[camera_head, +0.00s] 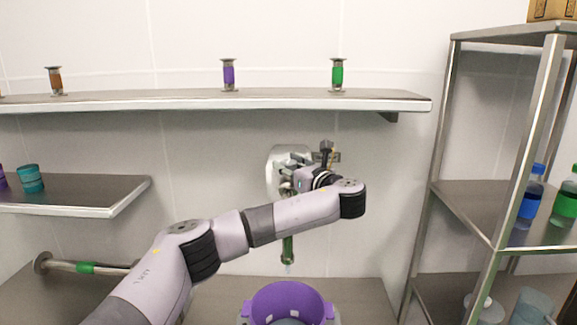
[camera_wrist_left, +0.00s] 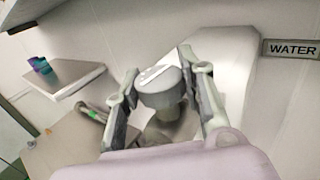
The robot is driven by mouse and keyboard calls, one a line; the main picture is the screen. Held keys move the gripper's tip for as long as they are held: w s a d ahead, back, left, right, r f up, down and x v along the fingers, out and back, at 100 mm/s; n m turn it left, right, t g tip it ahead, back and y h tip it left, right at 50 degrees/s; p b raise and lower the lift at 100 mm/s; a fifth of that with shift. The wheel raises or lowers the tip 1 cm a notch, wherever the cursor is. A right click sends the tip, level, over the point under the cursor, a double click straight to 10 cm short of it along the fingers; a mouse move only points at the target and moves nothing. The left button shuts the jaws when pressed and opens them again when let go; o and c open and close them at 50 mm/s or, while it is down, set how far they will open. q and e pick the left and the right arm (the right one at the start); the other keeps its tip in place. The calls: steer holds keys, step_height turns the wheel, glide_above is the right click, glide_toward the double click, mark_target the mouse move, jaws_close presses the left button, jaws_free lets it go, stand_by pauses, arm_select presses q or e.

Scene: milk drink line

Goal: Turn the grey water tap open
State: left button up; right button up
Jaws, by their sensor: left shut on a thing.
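The grey water tap's round knob (camera_wrist_left: 160,86) shows in the left wrist view, between the two fingers of my left gripper (camera_wrist_left: 163,82), which is shut on it. In the head view my left gripper (camera_head: 296,172) is at the tap's pale wall plate (camera_head: 275,160), and my arm hides most of the knob. The tap's spout with a green band (camera_head: 288,249) points down below my arm. A faint pale streak shows under the spout, too small to tell what it is. A "WATER" sign (camera_wrist_left: 291,49) is on the wall at the right. My right gripper is not in view.
A purple two-handled pot (camera_head: 263,303) stands below the spout. A wall shelf (camera_head: 170,102) with several small coloured canisters runs above the tap. A metal rack (camera_head: 470,215) with bottles stands at the right. A small shelf (camera_head: 75,194) with cups is at the left.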

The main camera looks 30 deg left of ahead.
arm_select(q)
steer(key=shift+n+g+y, duration=0.5)
steer(key=shift+n+g, duration=0.5)
steer(key=shift+g, duration=0.5)
steer(key=shift+r, duration=0.15)
steer(key=o, duration=1.2)
steer(key=shift+c, duration=0.2)
steer(key=v, duration=1.2)
steer(key=shift+w, duration=0.15)
